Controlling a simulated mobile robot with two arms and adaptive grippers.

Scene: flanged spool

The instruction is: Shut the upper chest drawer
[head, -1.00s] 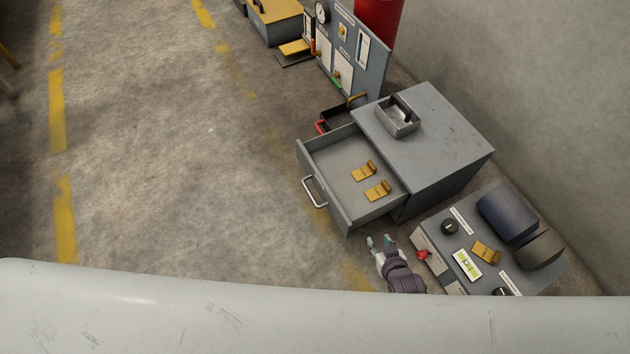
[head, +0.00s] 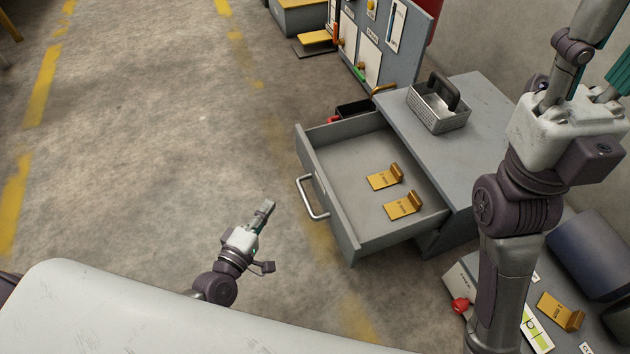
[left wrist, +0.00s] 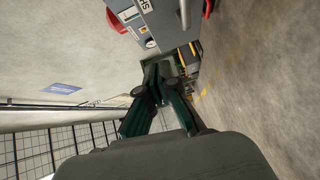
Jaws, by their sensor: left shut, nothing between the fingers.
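The grey chest (head: 487,100) stands right of centre in the head view. Its upper drawer (head: 345,165) is pulled far out to the left, with a silver bar handle (head: 312,198) on its front. Two brass-coloured brackets (head: 385,178) lie inside. My left gripper (head: 268,205) is shut and empty, left of the drawer front and apart from the handle. Its closed fingers also show in the left wrist view (left wrist: 163,75). My right gripper (head: 600,45) is raised at the top right, its fingers spread and partly cut off by the frame edge.
A metal basket (head: 438,106) with a dark handle sits on the chest. A panel (head: 405,45) stands behind it. A bench unit with a red button (head: 460,305) is at lower right, partly behind my right arm. The floor left of the drawer is clear.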

